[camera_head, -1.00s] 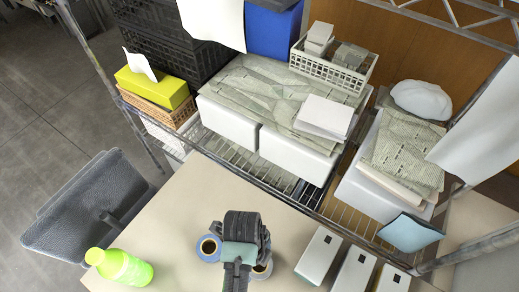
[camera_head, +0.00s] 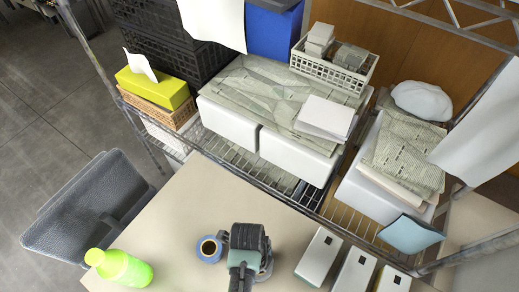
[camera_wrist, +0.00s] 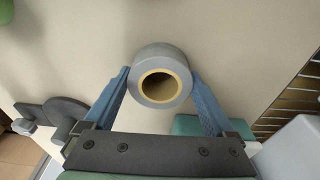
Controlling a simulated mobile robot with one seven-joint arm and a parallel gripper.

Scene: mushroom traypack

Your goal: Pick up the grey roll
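The grey roll (camera_wrist: 179,63) has a yellow-brown core and lies in the middle of the wrist view, above the pale table in the picture. My gripper (camera_wrist: 160,72) is open, with one blue finger on each side of the roll. The fingertips are very close to its sides; I cannot tell whether they touch.
A yellow-green bottle (camera_head: 120,267) is further left. Several white boxes (camera_head: 318,257) stand close on the right. The wire shelf (camera_head: 235,160) with crates and bags borders the table's back.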

